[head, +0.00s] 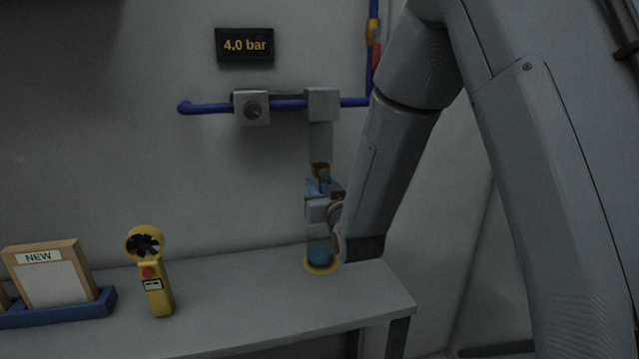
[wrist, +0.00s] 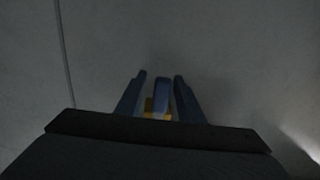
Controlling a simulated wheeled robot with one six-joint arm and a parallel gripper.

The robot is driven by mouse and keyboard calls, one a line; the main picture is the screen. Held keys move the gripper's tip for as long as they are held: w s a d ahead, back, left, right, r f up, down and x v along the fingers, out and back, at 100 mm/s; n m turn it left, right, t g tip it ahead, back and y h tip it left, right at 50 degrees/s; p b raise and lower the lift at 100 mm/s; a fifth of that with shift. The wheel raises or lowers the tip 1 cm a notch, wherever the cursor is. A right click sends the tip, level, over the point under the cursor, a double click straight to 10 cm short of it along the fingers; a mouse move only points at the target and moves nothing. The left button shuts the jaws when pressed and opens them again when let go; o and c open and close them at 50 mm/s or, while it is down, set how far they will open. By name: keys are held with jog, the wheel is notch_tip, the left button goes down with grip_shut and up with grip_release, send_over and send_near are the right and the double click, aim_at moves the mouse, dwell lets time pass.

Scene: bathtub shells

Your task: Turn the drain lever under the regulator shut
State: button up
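The regulator (head: 321,103) is a grey block on the blue pipe on the wall, with a grey-green bowl (head: 320,142) below it. A brass drain fitting (head: 320,169) is at the bottom of the bowl. My gripper (head: 322,188) is just below the fitting and partly hides it. In the wrist view a blue lever (wrist: 162,98) stands between the two fingers of my gripper (wrist: 158,92), with brass (wrist: 149,107) behind it. Gaps show on both sides of the lever, so the fingers are open around it. The lever's exact angle is hard to tell.
A clear jar with blue liquid (head: 320,256) stands in a yellow ring on the bench (head: 240,305), right below my gripper. A yellow handheld meter (head: 152,270) and a framed card marked NEW (head: 50,275) stand left. The display (head: 245,45) reads 4.0 bar.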

jog(key=shift+w+a, duration=0.15)
jog(key=shift+w, duration=0.2)
grip_shut()
